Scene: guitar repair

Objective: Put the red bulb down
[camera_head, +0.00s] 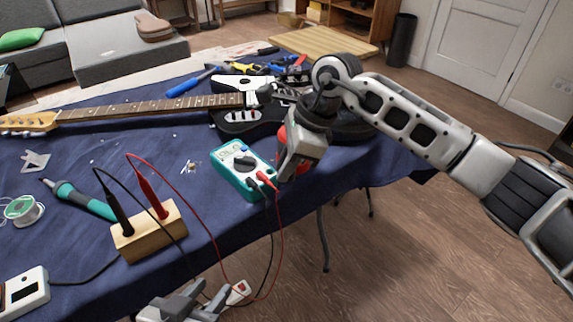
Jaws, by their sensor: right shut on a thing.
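My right gripper (297,172) reaches in from the right and points down beside the multimeter, at the table's right-hand edge. It is shut on the red bulb (282,134), which is mostly hidden behind the fingers; only red patches show at their sides. I cannot tell whether the bulb touches the table. My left gripper (190,300) is at the bottom of the view, low in front of the table and away from the bulb.
A teal multimeter (226,170) lies just left of my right gripper, its leads running to a wooden block (150,238). An electric guitar (150,106) lies behind. A soldering iron (85,201) and solder spool (22,210) lie left. The blue cloth (205,215) has bare patches.

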